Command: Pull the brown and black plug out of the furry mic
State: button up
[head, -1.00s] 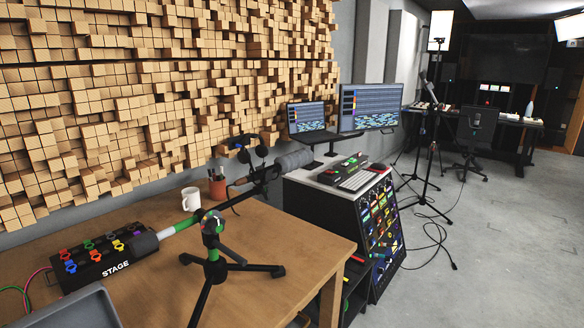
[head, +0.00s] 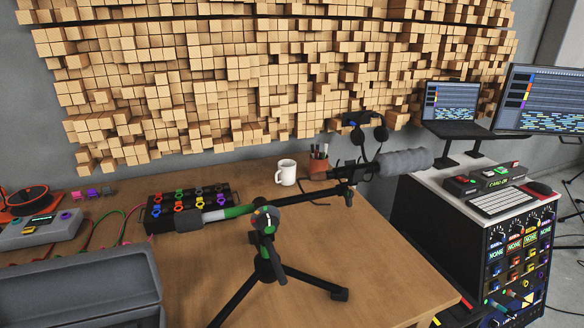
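The furry mic (head: 405,162) is a grey fuzzy cylinder on the end of a boom above the wooden table's far right part. It lies nearly level, its fuzzy end pointing right. At its left end is a small dark connector area (head: 340,172), close to the pen cup in the picture. The brown and black plug is too small to tell apart there. A thin dark cable hangs below that end toward the table. My gripper is not in view.
A black tripod stand (head: 266,250) carries the boom on the wooden table (head: 370,265). A white mug (head: 286,172) and a pen cup (head: 319,165) stand behind it. A stage box (head: 185,208) and grey case (head: 80,290) are left. A rack cabinet (head: 510,240) stands right.

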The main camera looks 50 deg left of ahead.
aim_at(328, 174)
jog(key=u, duration=0.85)
jog(key=i, duration=0.8)
jog(key=u, duration=0.95)
jog(key=i, duration=0.2)
jog(key=u, duration=0.2)
